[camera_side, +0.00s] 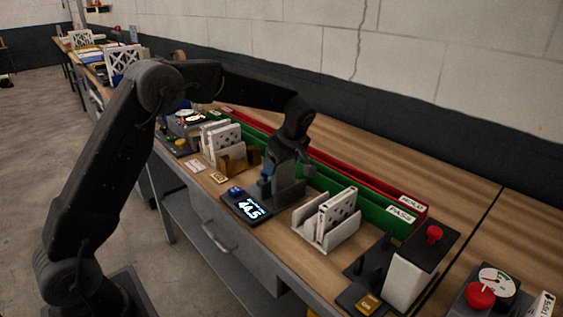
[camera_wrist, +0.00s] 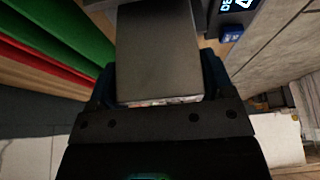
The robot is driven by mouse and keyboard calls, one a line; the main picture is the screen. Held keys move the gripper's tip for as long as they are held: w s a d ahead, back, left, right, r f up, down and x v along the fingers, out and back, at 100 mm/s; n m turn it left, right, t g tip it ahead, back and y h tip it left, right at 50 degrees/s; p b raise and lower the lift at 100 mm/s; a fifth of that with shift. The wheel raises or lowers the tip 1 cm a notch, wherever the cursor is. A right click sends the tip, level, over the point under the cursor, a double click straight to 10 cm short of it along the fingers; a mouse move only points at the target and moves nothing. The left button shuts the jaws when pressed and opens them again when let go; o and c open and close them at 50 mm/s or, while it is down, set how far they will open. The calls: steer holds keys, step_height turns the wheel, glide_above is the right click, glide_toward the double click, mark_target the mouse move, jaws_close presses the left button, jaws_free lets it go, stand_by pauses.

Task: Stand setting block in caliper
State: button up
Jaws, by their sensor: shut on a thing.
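My gripper (camera_side: 284,172) is low over the bench at the caliper. In the wrist view its blue-padded fingers (camera_wrist: 160,78) are shut on the two sides of a flat dark grey block, the setting block (camera_wrist: 157,45). The caliper (camera_side: 250,206) is a dark gauge with a lit readout of 44.5 and a blue button. Its readout and button also show at the upper right of the wrist view (camera_wrist: 233,31). In the side view the gripper hides the block. I cannot tell whether the block touches the caliper's jaws.
A pale rack (camera_side: 327,236) with white filters stands right of the caliper. Another filter group (camera_side: 222,140) and a tan holder (camera_side: 233,160) stand to its left. Green (camera_side: 385,217) and red (camera_side: 412,202) bins run along the back. A red-button box (camera_side: 412,272) stands front right.

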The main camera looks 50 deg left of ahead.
steer(key=shift+f, duration=0.8)
steer(key=o, duration=1.2)
steer(key=shift+f, duration=0.1)
steer(key=s+d+r+m+t, duration=0.1)
steer(key=s+d+r+m, duration=0.15)
steer(key=r, duration=0.55)
steer(key=s+d+r+m, duration=0.1)
steer(key=s+d+r, duration=0.25)
steer(key=r, duration=0.55)
steer(key=s+d+f+m+t+h, duration=0.2)
steer(key=s+m, duration=0.5)
steer(key=s, duration=0.5)
steer(key=s+d+f+m+t+h, duration=0.2)
steer(key=s+m, duration=0.5)
steer(key=s, duration=0.5)
steer(key=shift+s+d+f+t, duration=0.3)
steer(key=shift+s+d+f, duration=0.1)
steer(key=shift+d, duration=0.45)
